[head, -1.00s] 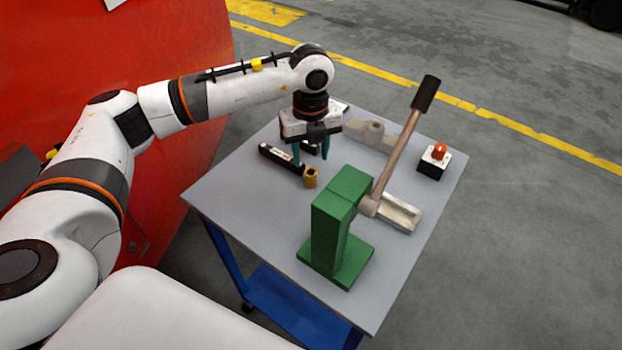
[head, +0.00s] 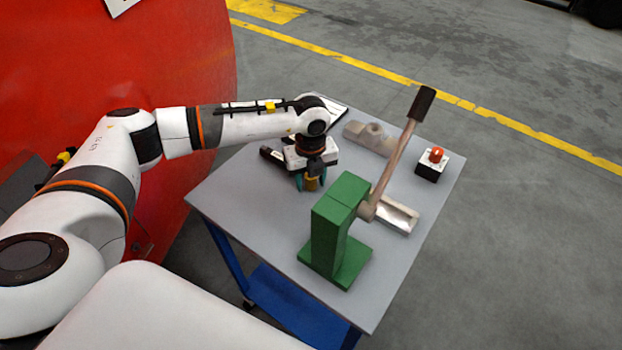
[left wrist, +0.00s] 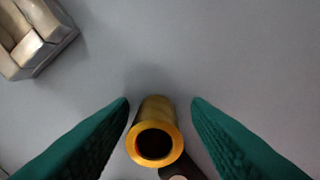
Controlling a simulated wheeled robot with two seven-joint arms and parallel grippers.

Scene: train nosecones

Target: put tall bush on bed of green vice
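The tall bush, a yellow-brass hollow cylinder (left wrist: 154,131), stands upright on the table in the left wrist view. It also shows below my left gripper in the head view (head: 311,184). My left gripper (left wrist: 160,103) is open, its two green fingers on either side of the bush with gaps between. In the head view my left gripper (head: 312,183) is low over the table and partly hides the bush. The green vice (head: 336,235) stands at the table's front with a long lever. A metal channel-like part (head: 401,215) lies beside it. My right gripper is not in view.
A black handled tool (head: 272,156) lies behind the gripper. A grey metal block (head: 370,137) is at the back. A box with a red button (head: 433,163) stands at the right. The grey table's left front (head: 245,215) is clear.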

